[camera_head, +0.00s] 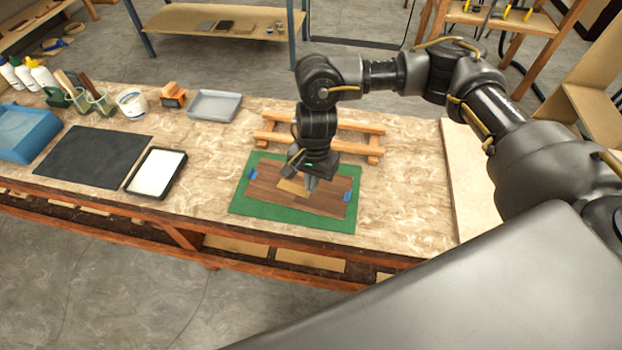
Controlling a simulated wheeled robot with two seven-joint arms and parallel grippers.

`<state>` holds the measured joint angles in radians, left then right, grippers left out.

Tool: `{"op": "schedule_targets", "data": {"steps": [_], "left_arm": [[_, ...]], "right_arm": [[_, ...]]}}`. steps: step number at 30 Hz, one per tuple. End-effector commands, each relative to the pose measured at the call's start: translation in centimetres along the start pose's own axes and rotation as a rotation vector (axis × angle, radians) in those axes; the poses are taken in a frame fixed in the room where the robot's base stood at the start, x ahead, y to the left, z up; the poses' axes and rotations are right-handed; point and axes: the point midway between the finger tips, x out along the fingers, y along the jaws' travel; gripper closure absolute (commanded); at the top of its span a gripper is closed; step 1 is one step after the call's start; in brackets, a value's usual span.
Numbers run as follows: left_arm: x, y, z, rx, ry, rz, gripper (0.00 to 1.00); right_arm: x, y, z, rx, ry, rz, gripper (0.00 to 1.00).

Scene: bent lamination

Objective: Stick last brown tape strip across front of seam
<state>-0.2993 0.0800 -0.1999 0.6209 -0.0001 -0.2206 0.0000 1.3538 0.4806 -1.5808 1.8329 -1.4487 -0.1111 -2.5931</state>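A dark brown wood veneer panel (325,203) lies on a green mat (240,204) near the bench's front edge. Small blue tape pieces sit at its left (252,172) and right (347,197) ends. A lighter tan-brown strip (290,187) shows on or just over the panel, by the fingertips. My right gripper (309,183) points down over the middle of the panel, very close to it. Its fingers are small and partly hidden, so I cannot tell whether they grip the strip. The seam is not clear at this size. My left gripper is out of view.
A wooden rack (358,127) stands behind the mat. To the left are a grey tray (216,104), an orange-brown block tool (173,94), a black-framed white pad (157,172), a dark board (92,156) and a blue tray (25,133). The bench right of the mat is clear.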

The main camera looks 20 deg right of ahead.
Motion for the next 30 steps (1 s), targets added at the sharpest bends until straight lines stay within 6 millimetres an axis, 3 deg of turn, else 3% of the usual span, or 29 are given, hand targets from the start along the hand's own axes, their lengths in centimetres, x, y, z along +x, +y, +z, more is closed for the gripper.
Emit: {"op": "schedule_targets", "data": {"steps": [12,30], "left_arm": [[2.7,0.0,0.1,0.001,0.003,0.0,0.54],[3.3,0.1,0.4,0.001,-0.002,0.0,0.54]], "right_arm": [[4.2,0.0,-0.5,-0.001,0.0,-0.001,1.0],[4.4,0.0,-0.5,0.0,0.0,-0.001,1.0]]}}
